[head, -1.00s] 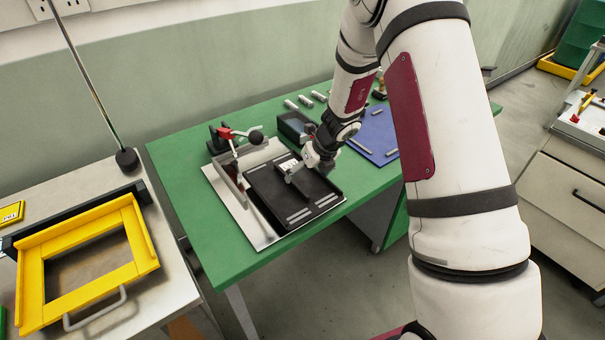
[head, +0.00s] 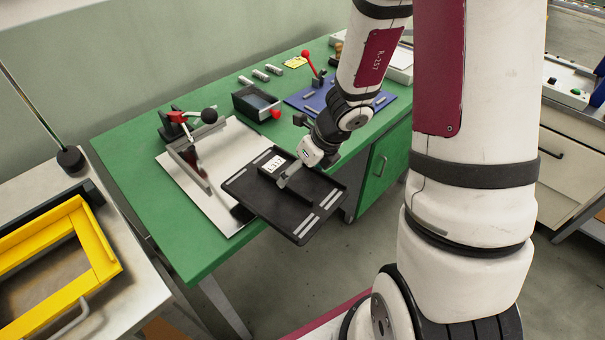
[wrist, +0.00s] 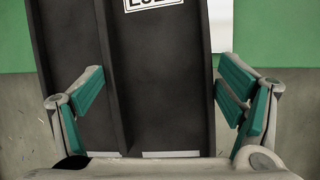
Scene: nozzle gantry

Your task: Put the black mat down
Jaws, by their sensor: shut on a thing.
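The black mat (head: 306,207) is a flat, stiff-looking black plate with a raised rib, a white printed label and pale strips near its front edge. My gripper (head: 290,172) is shut on it at the rib in the head view. The mat is held over the green table's front edge, with its front part out over the floor. Its left corner overlaps the steel plate (head: 201,205) in the picture and a dark shadow lies under it. In the wrist view the mat (wrist: 165,100) lies between the teal-padded fingers; the exact contact is unclear.
The green table (head: 135,155) carries a red-handled clamp (head: 180,120), a dark bin (head: 256,103), a blue mat (head: 299,102) and several small metal bars. A yellow frame (head: 88,252) lies on the pale bench at left. The table's left strip is clear.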

